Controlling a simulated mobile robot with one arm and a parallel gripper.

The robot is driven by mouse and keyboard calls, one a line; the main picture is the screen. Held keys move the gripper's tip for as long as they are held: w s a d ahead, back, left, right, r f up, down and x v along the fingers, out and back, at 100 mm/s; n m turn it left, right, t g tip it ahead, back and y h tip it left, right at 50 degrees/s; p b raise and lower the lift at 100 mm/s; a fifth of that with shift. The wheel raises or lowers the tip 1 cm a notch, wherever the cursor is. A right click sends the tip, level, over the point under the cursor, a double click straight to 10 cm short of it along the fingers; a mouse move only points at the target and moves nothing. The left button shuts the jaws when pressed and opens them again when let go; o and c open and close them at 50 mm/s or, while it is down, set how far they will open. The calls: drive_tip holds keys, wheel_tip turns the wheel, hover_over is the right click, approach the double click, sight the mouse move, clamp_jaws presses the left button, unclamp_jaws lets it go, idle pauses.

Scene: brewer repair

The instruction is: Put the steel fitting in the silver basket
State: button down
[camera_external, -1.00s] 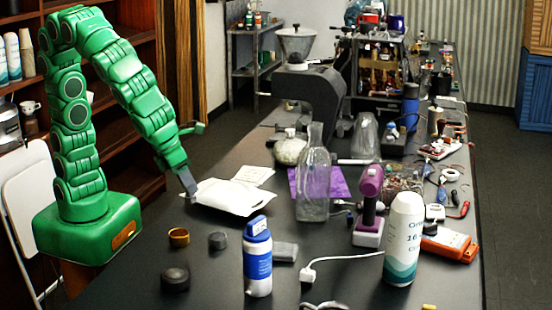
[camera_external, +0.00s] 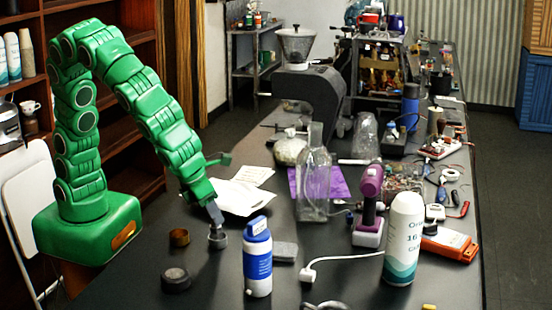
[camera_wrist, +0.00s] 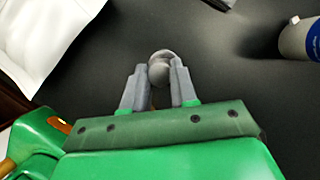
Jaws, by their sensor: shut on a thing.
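The steel fitting (camera_external: 218,240) is a small grey cylinder on the dark table, in front of the white bag. My gripper (camera_external: 215,228) reaches down to it from above, and its fingers are shut on it. In the wrist view the round grey fitting (camera_wrist: 160,68) sits between the two fingertips of my gripper (camera_wrist: 158,78). I cannot tell whether the fitting is clear of the table. I cannot make out the silver basket for certain; a metallic curved thing (camera_external: 325,305) is cut off at the bottom edge of the external view.
A brass ring (camera_external: 179,237) and a dark round piece (camera_external: 175,280) lie left of the fitting. A blue and white bottle (camera_external: 257,262) stands to the right, near a grey block (camera_external: 285,252). A clear bottle (camera_external: 313,185) stands farther back.

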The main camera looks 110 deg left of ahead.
drive_tip(key=shift+w+f, duration=0.2)
drive_tip(key=shift+f, duration=1.55)
drive_tip(key=shift+f, duration=0.1)
drive_tip(key=c, duration=0.9)
unclamp_jaws()
drive_tip(key=v, duration=1.2)
